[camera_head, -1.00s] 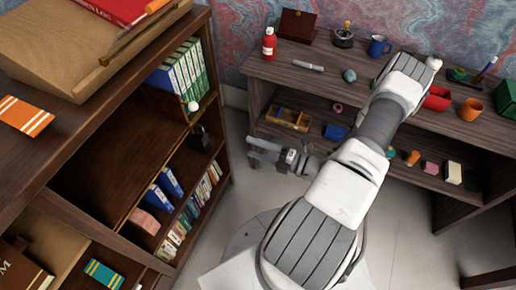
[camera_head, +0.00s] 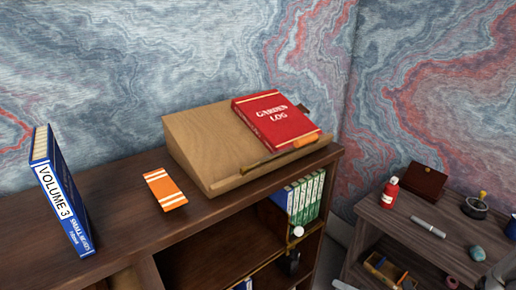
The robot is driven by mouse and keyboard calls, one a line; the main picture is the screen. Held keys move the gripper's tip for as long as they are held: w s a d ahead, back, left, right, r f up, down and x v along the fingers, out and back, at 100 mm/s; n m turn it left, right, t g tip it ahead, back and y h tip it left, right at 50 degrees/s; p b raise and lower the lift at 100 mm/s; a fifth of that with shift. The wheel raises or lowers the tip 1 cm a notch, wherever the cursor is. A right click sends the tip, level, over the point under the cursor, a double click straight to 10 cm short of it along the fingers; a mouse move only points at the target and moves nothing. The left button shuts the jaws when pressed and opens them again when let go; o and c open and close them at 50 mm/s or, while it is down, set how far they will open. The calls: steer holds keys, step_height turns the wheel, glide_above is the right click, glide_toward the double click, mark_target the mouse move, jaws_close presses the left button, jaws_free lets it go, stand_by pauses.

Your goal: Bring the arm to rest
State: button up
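Only a pale tip of what looks like my gripper (camera_head: 343,285) shows at the bottom edge, in front of the gap between the bookcase and the desk. The rest of it is cut off, so its opening is hidden. Nothing is seen held.
The dark bookcase (camera_head: 110,215) bears a blue Volume 3 book (camera_head: 62,195), an orange striped card (camera_head: 165,190) and a wooden slope (camera_head: 200,150) with a red Garden Log book (camera_head: 275,120). At right, the desk (camera_head: 400,225) carries a red bottle (camera_head: 390,192) and small items.

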steer(key=s+a+r+m+g+h+p, duration=0.2)
steer(key=a+r+m+g+h, duration=0.15)
steer(key=r+m, duration=0.8)
steer(key=s+a+r+m+g+h+p, duration=0.1)
steer(key=a+r+m+g+h, duration=0.2)
steer(key=r+m, duration=0.8)
steer(key=s+a+r+m+g+h+p, duration=0.25)
steer(key=r+m+h, duration=0.25)
steer(key=r+m, duration=0.6)
steer(key=s+r+t+h, duration=0.1)
steer(key=s+r+t, duration=0.2)
steer(key=s, duration=0.3)
steer(key=shift+a+r+n+t+h, duration=0.15)
steer(key=shift+a+n+t+h, duration=0.2)
steer(key=shift+a+n+t, duration=0.15)
